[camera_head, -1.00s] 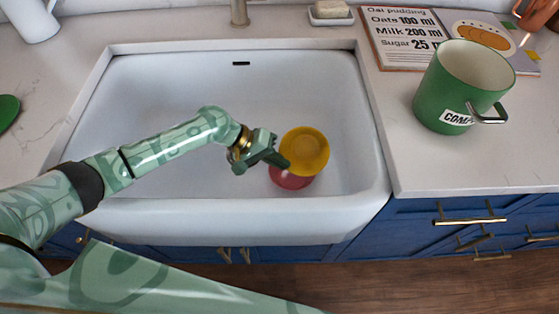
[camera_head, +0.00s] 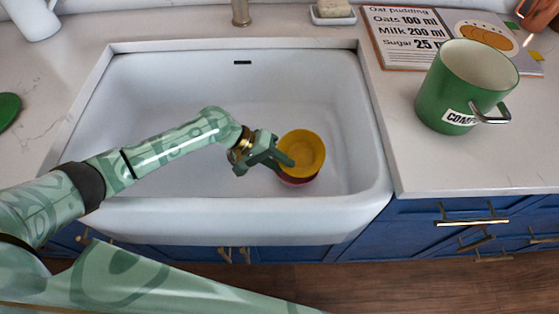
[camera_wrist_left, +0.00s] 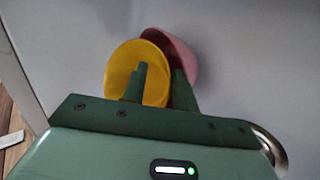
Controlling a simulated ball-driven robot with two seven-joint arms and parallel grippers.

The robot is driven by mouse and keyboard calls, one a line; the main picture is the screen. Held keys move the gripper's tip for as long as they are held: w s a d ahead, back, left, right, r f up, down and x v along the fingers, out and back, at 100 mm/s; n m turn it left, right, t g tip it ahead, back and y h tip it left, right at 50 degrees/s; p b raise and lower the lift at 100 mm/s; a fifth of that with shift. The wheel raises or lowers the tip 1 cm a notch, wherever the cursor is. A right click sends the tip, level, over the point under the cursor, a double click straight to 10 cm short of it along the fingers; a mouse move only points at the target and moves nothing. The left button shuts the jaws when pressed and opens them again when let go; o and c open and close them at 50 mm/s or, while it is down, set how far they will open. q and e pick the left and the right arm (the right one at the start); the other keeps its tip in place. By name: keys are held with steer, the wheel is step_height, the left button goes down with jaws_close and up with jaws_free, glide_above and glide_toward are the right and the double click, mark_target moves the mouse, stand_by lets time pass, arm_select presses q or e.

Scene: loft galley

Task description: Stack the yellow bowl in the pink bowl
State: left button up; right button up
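The yellow bowl (camera_head: 305,150) sits low over the pink bowl (camera_head: 298,181) in the sink and hides most of it; only a strip of pink shows at the near side. It appears to rest in the pink bowl; the contact is hidden. My left gripper (camera_head: 283,158) is at the yellow bowl's left rim, fingers spread. In the left wrist view, one finger lies over the inside of the yellow bowl (camera_wrist_left: 122,65) and the other outside its wall, in front of the pink bowl (camera_wrist_left: 180,52). My right gripper is not in view.
The white sink (camera_head: 160,85) has high walls around the bowls, with free floor to the left and behind. A tap (camera_head: 240,12) is behind the sink.

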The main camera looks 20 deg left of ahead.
arm_select(q)
steer(key=p+v, duration=0.3)
steer(key=v, duration=0.9)
steer(key=shift+r, duration=0.55)
